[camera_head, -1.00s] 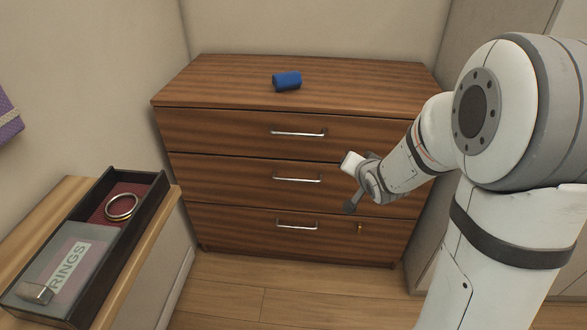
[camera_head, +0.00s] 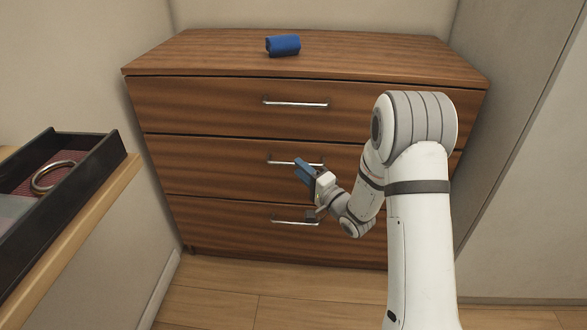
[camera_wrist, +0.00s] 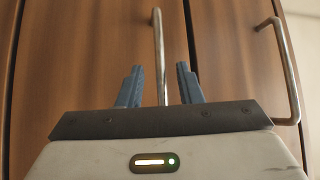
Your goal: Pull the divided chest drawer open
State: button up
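The wooden chest (camera_head: 220,130) has three drawers, all shut, each with a silver bar handle. No open drawer shows its inside, so I cannot tell which one is divided. My gripper (camera_head: 303,170) is in front of the middle drawer (camera_head: 210,178), at the right part of its handle (camera_head: 280,161). In the wrist view my gripper (camera_wrist: 159,85) is open, its two blue fingers apart on either side of a bar handle (camera_wrist: 158,45). Neither finger visibly touches the bar. The handle's lower end in that view is hidden by the gripper body.
The top drawer handle (camera_head: 290,103) and bottom drawer handle (camera_head: 285,221) are clear of the fingers. A blue object (camera_head: 283,45) lies on the chest top. A dark tray (camera_head: 100,150) holding a ring (camera_head: 50,177) stands at left. Bare floor (camera_head: 230,290) lies before the chest.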

jog(key=shift+b+x, duration=0.35)
jog(key=shift+x, duration=1.3)
jog(key=shift+a, duration=0.1)
jog(key=shift+c, duration=0.2)
grip_shut()
